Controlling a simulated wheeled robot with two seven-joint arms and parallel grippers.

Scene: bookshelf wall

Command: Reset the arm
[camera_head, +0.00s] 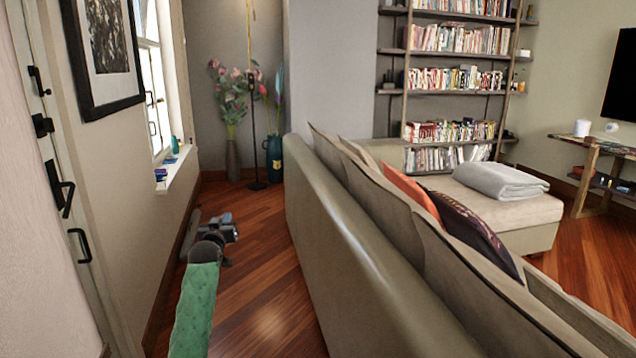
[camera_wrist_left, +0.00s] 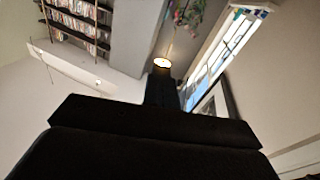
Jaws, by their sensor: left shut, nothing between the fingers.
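My left gripper (camera_head: 222,228) is ahead of my green-covered left arm, in the narrow gap between the left wall and the sofa back. It is shut and empty. In the left wrist view, the dark gripper (camera_wrist_left: 162,88) fills the lower middle, with its fingers together. The left wrist view is strongly tilted. My right arm and gripper are not in view.
The long sofa (camera_head: 350,255) stands close on the right. The wall with a window sill (camera_head: 174,170) and a door handle (camera_head: 80,245) is on the left. Vases (camera_head: 273,158) and a floor lamp (camera_head: 254,130) stand at the far end. Wooden floor (camera_head: 265,275) between is clear.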

